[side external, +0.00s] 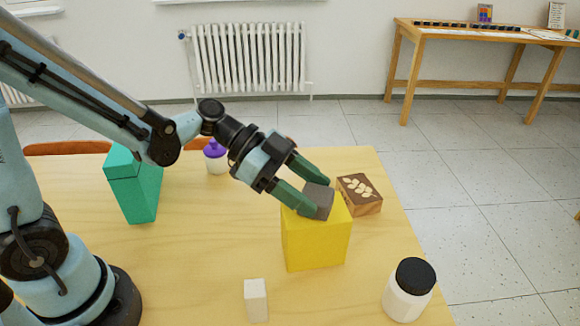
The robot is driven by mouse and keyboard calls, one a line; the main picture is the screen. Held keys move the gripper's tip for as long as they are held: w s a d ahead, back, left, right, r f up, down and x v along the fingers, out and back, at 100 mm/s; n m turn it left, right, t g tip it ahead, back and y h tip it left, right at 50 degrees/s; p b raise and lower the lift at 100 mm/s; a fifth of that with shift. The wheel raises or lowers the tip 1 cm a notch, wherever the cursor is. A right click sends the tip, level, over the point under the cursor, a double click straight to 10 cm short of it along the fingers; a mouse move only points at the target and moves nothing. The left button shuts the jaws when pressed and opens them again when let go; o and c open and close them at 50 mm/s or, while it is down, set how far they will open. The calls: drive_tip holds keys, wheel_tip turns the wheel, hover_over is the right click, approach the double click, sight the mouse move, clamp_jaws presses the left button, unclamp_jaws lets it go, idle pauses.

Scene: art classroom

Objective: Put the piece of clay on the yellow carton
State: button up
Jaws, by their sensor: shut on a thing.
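The piece of clay (318,200) is a small grey-brown block. My gripper (308,193) is shut on it, with one green finger on each side. The clay is at the top of the yellow carton (316,245), over its upper face. I cannot tell whether it touches the carton or is just above it. The yellow carton stands upright on the table, and its top is partly hidden by the clay and a finger.
A wooden box with a leaf pattern (359,194) sits just right of the carton. A black-lidded white jar (408,290), a white block (256,300), a teal carton (135,186) and a purple-topped bottle (215,157) also stand on the wooden table (190,265).

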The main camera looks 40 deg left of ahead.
drive_tip(key=shift+f, duration=0.15)
drive_tip(key=o, duration=1.1)
drive_tip(key=shift+o, duration=0.2)
drive_tip(key=shift+r, duration=0.2)
drive_tip(key=v, duration=1.2)
drive_tip(key=s+a+f+n+t+y, duration=0.2)
drive_tip(key=a+f+n+y, duration=0.3)
drive_tip(key=n+y, duration=0.6)
drive_tip(key=shift+s+a+n+t+y, duration=0.3)
drive_tip(key=shift+a+n+t, duration=0.25)
drive_tip(key=shift+n, duration=1.05)
